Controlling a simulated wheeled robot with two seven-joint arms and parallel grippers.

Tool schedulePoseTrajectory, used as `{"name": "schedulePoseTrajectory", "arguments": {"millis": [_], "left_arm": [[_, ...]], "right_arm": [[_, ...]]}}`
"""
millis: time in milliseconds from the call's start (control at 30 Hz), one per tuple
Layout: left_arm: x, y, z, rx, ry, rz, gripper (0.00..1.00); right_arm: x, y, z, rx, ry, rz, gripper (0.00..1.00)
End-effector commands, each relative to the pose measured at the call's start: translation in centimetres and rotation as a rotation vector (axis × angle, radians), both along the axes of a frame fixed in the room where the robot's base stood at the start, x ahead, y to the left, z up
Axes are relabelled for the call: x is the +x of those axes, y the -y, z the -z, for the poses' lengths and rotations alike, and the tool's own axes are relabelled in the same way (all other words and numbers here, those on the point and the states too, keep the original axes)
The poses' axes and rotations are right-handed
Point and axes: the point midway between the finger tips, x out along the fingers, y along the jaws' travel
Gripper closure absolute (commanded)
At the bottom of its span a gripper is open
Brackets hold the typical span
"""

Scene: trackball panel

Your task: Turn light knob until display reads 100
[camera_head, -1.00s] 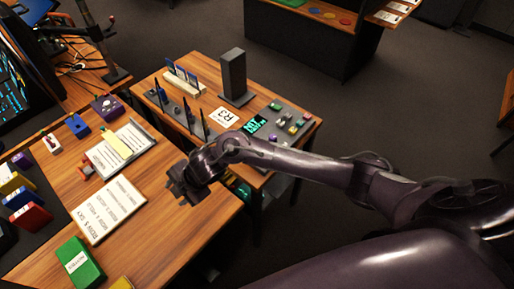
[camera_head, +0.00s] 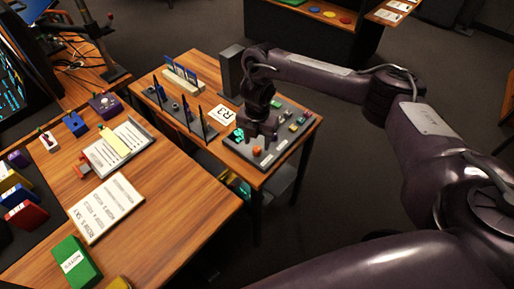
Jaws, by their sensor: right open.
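The grey control panel (camera_head: 290,138) lies on the right end of the small wooden table. It carries small coloured knobs and buttons, with an orange one (camera_head: 257,150) at its near edge. My right gripper (camera_head: 260,133) points down over the panel's left part, beside the display. It is open. Whether it touches a knob cannot be told, and it hides the controls beneath it. My left gripper is not in view.
A dark upright box (camera_head: 231,70) stands behind the gripper. An R3 card (camera_head: 222,116) lies left of the panel. A rack with upright blue pieces (camera_head: 183,79) stands on the same table. The larger desk (camera_head: 165,205) at left holds papers and coloured boxes.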

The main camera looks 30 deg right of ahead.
Motion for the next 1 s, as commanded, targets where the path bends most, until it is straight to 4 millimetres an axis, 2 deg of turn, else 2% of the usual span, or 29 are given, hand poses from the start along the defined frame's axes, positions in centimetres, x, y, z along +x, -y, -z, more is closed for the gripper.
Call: {"name": "schedulePoseTrajectory", "arguments": {"millis": [33,200,567,900,1000], "left_arm": [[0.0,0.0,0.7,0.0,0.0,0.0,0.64],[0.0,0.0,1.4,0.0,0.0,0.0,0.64],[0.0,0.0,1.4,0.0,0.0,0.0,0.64],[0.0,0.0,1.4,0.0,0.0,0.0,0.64],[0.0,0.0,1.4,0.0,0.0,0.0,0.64]], "right_arm": [[-0.1,0.0,1.3,0.001,-0.003,0.003,0.53],[0.0,0.0,2.9,0.001,0.0,0.002,0.53],[0.0,0.0,3.2,0.0,0.001,0.0,0.55],[0.0,0.0,3.2,0.0,0.001,0.0,0.98],[0.0,0.0,3.2,0.0,0.001,0.002,0.98]]}}
